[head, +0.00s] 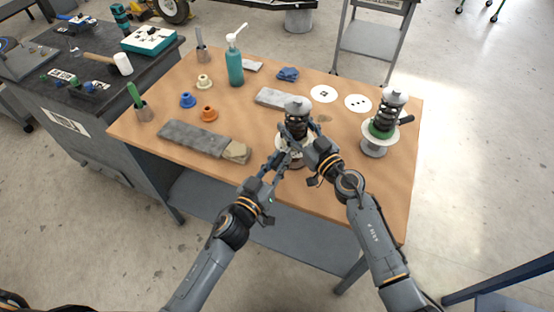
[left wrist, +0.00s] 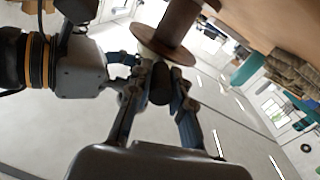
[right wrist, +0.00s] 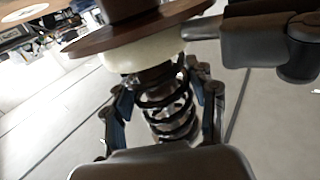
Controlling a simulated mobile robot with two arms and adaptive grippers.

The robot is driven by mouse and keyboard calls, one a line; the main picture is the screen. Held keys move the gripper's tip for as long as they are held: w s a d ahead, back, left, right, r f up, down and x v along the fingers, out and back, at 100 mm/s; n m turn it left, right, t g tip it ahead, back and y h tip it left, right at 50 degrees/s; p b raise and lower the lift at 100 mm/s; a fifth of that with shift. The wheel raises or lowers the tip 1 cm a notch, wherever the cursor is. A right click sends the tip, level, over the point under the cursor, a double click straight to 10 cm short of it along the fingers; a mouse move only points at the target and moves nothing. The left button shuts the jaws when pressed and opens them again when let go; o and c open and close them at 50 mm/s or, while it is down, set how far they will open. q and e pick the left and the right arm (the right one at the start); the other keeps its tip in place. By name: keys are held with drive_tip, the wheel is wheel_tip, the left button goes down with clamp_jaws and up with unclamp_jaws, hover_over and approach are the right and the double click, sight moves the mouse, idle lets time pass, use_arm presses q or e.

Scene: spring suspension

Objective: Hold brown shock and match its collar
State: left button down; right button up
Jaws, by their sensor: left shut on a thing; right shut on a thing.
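A shock with a dark coil spring (head: 297,113) and pale cap stands upright at the table's front centre. Its stand looks brown in the wrist views, with a broad flange (right wrist: 150,32) and a cream collar (right wrist: 145,57) against it. My right gripper (head: 312,143) is shut around the spring (right wrist: 170,110). My left gripper (head: 284,143) is shut on a dark part of the shock (left wrist: 160,85) beside the cream collar; the exact contact is partly hidden. A second shock (head: 390,108) with a green collar (head: 381,131) stands to the right. Loose collars are cream (head: 203,81), blue (head: 187,100) and orange (head: 209,114).
Behind the shock are another grey slab (head: 275,97) and white dotted discs (head: 323,93).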

use_arm(q)
drive_tip(key=shift+r, duration=0.1)
drive_tip(key=c, duration=1.2)
unclamp_jaws()
drive_tip(key=shift+a, duration=0.1)
drive_tip(key=shift+s+a, duration=0.1)
drive_tip(key=shift+s, duration=0.3)
drive_tip(key=v, duration=1.1)
use_arm(e)
drive_tip(key=o, duration=1.4)
